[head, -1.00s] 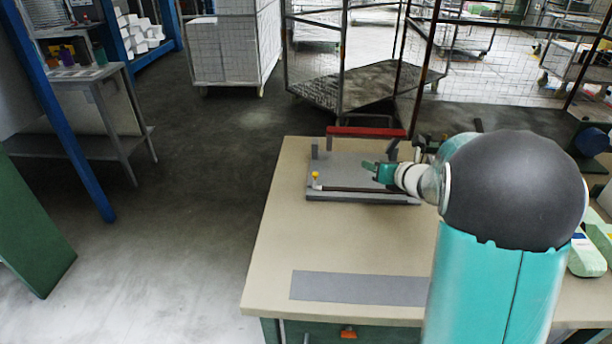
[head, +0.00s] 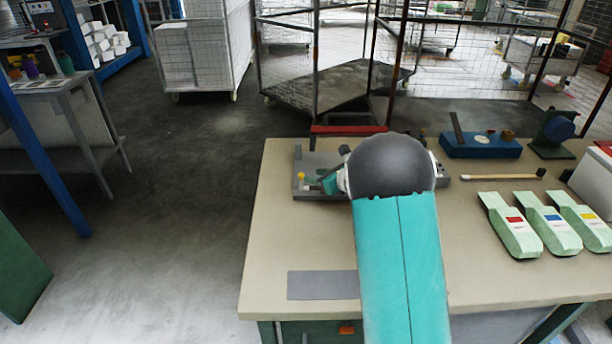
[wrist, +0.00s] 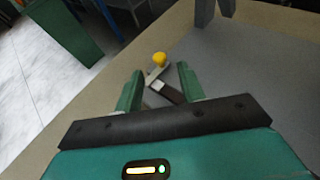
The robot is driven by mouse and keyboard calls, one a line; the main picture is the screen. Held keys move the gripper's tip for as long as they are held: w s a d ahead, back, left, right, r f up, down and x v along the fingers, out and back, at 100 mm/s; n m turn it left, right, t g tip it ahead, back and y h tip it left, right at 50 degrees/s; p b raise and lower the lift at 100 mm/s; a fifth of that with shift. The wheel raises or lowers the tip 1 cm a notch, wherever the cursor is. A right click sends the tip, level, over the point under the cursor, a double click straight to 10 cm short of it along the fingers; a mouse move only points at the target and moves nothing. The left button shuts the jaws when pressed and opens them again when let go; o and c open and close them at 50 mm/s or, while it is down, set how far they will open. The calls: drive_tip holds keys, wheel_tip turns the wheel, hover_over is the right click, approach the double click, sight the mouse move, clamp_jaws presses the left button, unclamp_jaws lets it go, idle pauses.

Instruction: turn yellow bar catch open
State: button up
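The bar catch has a yellow knob (head: 301,176) at the left end of the grey press plate (head: 315,160) on the bench. In the wrist view the yellow knob (wrist: 159,59) tops a small light-grey piece, and a dark bar (wrist: 168,92) runs from it toward my gripper. My gripper (wrist: 157,82) is open, its two green fingers apart on either side of the catch end, with the knob just beyond the fingertips. I cannot tell whether a finger touches it. In the head view my gripper (head: 318,185) is just right of the knob, and my arm hides the plate's right part.
To the right are a blue block (head: 480,146), a brush (head: 500,177) and several pale green shoe-like pieces (head: 512,226).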

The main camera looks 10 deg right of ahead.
sight(302, 174)
drive_tip(key=shift+x, duration=2.35)
clamp_jaws()
